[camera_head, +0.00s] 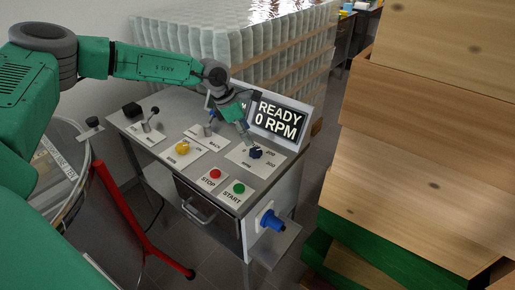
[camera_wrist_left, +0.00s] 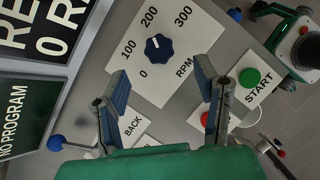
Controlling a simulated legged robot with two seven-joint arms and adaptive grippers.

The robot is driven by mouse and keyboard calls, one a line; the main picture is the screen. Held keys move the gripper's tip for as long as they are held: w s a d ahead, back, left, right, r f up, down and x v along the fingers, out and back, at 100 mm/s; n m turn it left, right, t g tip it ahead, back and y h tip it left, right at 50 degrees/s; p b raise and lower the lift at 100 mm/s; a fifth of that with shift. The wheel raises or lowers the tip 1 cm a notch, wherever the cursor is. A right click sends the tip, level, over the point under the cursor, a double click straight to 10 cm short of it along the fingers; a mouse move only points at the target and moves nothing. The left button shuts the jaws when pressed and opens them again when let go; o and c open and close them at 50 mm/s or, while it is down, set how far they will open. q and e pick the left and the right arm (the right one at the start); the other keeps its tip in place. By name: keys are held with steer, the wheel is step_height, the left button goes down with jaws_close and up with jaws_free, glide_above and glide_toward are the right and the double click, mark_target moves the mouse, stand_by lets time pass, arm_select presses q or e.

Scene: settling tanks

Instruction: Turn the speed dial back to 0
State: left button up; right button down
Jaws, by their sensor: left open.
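The speed dial is a dark blue fluted knob (camera_head: 255,153) on a white plate marked RPM. My left gripper (camera_head: 232,127) is open above the panel by the dial. In the left wrist view its two fingers (camera_wrist_left: 162,76) are spread wide, with the knob beyond the tips and nothing between them. My right gripper is not in view.
The display (camera_head: 279,119) reads READY 0 RPM. A red STOP button (camera_head: 215,174), a green START button (camera_head: 239,188), a yellow knob (camera_head: 182,147) and levers share the panel. A blue plug (camera_head: 271,221) juts from the side. Wooden boxes (camera_head: 420,150) stand at right.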

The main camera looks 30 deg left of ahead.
mark_target(255, 149)
arm_select(q)
steer(key=x, duration=0.4)
steer(key=a+x, duration=0.1)
steer(key=x, duration=0.1)
steer(key=shift+w+d+f, duration=0.15)
steer(key=shift+w+f, duration=0.1)
steer(key=shift+f, duration=0.2)
steer(key=shift+w+d+f, duration=0.2)
steer(key=shift+d+f, duration=0.4)
steer(key=shift+d, duration=0.1)
steer(key=shift+a, duration=0.35)
steer(key=c, duration=1.1)
